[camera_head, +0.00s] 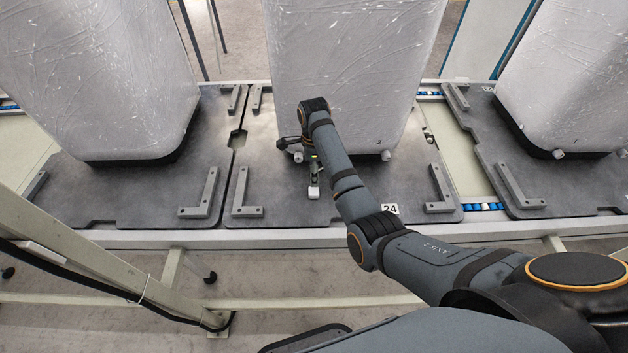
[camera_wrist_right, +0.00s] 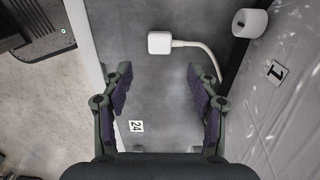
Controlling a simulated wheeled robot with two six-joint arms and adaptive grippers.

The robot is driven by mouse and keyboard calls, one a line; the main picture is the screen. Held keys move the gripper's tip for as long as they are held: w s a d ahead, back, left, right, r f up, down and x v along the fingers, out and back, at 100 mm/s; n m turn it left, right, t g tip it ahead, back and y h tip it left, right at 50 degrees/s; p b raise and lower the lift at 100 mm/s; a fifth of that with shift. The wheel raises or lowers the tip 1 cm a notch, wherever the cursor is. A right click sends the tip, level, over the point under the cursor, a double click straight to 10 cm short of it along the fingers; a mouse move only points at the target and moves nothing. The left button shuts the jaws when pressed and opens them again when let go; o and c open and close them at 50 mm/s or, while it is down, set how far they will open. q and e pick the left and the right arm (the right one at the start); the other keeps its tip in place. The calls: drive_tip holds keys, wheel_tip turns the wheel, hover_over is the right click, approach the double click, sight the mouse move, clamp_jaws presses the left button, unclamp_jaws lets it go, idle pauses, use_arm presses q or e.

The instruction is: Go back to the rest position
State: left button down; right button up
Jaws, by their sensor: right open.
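My right arm reaches from the lower right of the head view to the middle station. My right gripper (camera_wrist_right: 158,90) is open in the right wrist view, with a gap between its two fingers and nothing between the tips. In the head view the right gripper (camera_head: 314,172) is small and partly hidden by its own wrist. A white square plug (camera_wrist_right: 159,43) on a white cable lies on the grey plate just past the fingertips. The plug also shows in the head view (camera_head: 314,192), just below the gripper. My left gripper is not in view.
Large wrapped units (camera_head: 355,60) stand on dark plates (camera_head: 280,190) with raised metal brackets (camera_head: 247,195). A tag marked 24 (camera_head: 390,209) is near the front edge. A beige frame post (camera_head: 90,255) with a black cable crosses the lower left. Open floor lies below the bench.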

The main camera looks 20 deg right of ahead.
wheel_tip(320, 180, up, 3)
drive_tip(key=shift+r, duration=0.1)
idle(0.5)
